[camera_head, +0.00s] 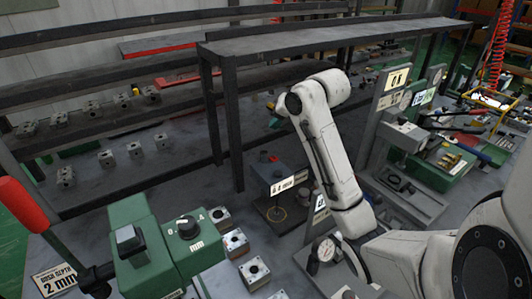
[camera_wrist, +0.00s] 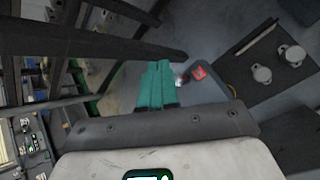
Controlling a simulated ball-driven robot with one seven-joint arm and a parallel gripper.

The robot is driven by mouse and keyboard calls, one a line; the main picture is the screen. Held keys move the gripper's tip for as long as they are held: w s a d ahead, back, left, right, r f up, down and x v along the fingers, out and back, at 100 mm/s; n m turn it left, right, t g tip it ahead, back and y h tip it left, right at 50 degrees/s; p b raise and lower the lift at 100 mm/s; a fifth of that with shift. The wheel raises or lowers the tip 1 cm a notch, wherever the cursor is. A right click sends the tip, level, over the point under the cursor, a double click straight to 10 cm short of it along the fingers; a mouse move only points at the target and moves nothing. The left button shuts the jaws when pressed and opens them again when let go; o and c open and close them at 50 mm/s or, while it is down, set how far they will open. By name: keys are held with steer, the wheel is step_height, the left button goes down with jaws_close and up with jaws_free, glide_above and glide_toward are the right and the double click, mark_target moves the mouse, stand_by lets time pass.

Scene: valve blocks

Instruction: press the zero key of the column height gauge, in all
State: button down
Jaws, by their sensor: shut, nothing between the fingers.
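My gripper (camera_head: 276,122) shows in the head view as a small teal patch, partly hidden by my white arm, above the grey bench. In the wrist view its teal fingers (camera_wrist: 157,72) are together with nothing between them. A small red piece (camera_wrist: 199,72) lies just right of the fingertips in that view, apart from them. I cannot make out which thing is the column height gauge, and its zero key is not recognisable. A dark block with a label (camera_head: 282,186) stands on the bench below my gripper, with a red spot (camera_head: 265,156) on top.
A dark raised shelf (camera_head: 320,35) spans the back of the bench. A green box with a black knob (camera_head: 188,227) and a red-handled lever (camera_head: 22,205) stand front left. Several metal blocks sit at left.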

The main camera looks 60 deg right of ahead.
mark_target(276, 160)
steer(key=shift+f, duration=0.15)
step_height(276, 160, down, 8)
steer(key=b, duration=0.6)
steer(key=shift+f, duration=0.25)
steer(key=shift+f, duration=0.1)
stand_by(1.9)
steer(key=shift+f+b, duration=0.3)
steer(key=shift+b, duration=0.2)
steer(key=shift+f+b, duration=0.4)
stand_by(0.4)
stand_by(0.3)
steer(key=shift+r+p, duration=0.55)
steer(key=shift+r, duration=0.3)
steer(key=shift+r, duration=0.1)
steer(key=shift+r+p, duration=1.7)
steer(key=shift+r, duration=0.7)
